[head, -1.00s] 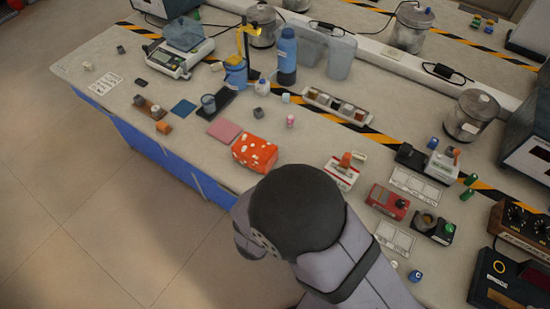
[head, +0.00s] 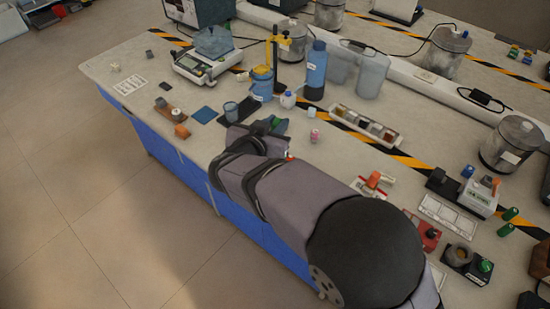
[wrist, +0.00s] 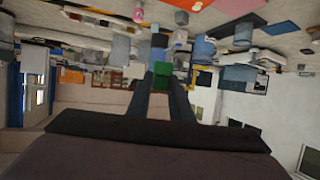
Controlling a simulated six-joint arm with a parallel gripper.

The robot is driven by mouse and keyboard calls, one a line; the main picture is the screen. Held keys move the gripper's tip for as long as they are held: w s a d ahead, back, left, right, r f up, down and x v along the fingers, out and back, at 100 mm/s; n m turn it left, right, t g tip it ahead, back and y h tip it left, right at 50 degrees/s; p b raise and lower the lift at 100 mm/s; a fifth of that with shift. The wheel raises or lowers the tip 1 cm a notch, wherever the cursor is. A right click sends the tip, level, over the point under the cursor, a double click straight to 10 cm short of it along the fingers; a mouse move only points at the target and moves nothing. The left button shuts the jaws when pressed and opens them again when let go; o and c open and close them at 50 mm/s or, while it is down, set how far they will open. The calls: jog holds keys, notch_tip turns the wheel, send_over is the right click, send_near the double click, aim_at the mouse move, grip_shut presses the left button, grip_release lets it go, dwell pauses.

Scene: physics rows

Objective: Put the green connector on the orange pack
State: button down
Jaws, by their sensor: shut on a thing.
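My gripper (wrist: 160,82) is shut on the green connector (wrist: 160,68), a small green block between the fingertips in the wrist view. In the head view my gripper (head: 275,126) is over the middle of the bench, with a bit of green at its tip. The orange pack, a red-orange bag with white spots, is almost wholly hidden behind my arm in the head view now. An orange patch (wrist: 202,5) at the top edge of the wrist view looks like the pack. The connector appears apart from it.
The wrist view is upside down. A sectioned tray (head: 365,127) is to the right. Dark blue pad (head: 204,114) lies left. The bench's left end has free room.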

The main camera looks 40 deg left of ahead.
jog(key=shift+s+a+f+n+y, duration=0.1)
jog(key=shift+a+f+n+y, duration=0.05)
jog(key=shift+n+y, duration=0.15)
jog(key=shift+f, duration=5.05)
jog(key=shift+f, duration=0.15)
jog(key=c, duration=1.6)
grip_release()
jog(key=shift+r, duration=0.25)
jog(key=b+v, duration=0.1)
jog(key=v, duration=1.1)
